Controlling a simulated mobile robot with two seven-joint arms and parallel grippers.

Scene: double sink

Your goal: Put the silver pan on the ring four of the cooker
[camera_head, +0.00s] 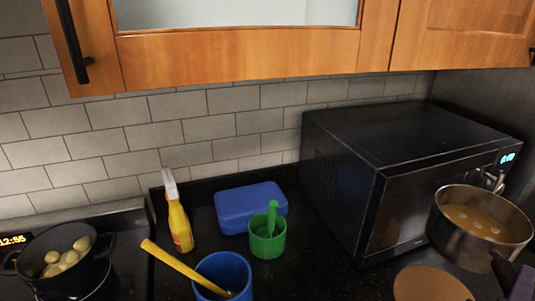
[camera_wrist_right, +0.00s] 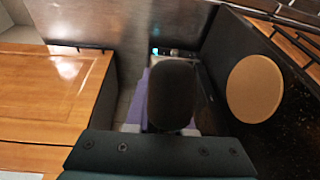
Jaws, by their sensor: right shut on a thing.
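The silver pan (camera_head: 440,228) is at the right of the head view, raised in front of the microwave, holding a brownish liquid with several pale pieces. Its dark handle (camera_head: 503,268) points toward the lower right. My right gripper (camera_head: 521,284) is shut on that handle, partly cut off by the frame edge. In the right wrist view a dark rounded shape (camera_wrist_right: 172,95) hides most of the grip; the pan's bowl cannot be made out there. The cooker (camera_head: 125,222) is at the far left, only partly in view; its ring numbers cannot be read. My left gripper is not in view.
A black pot of potatoes (camera_head: 35,281) stands on the cooker. Between cooker and black microwave (camera_head: 345,200) are a yellow spray bottle (camera_head: 178,222), blue box (camera_head: 248,205), green cup (camera_head: 268,245) and blue container (camera_head: 222,272). A round brown board (camera_head: 428,284) lies below the pan. Cabinets (camera_head: 240,52) hang above.

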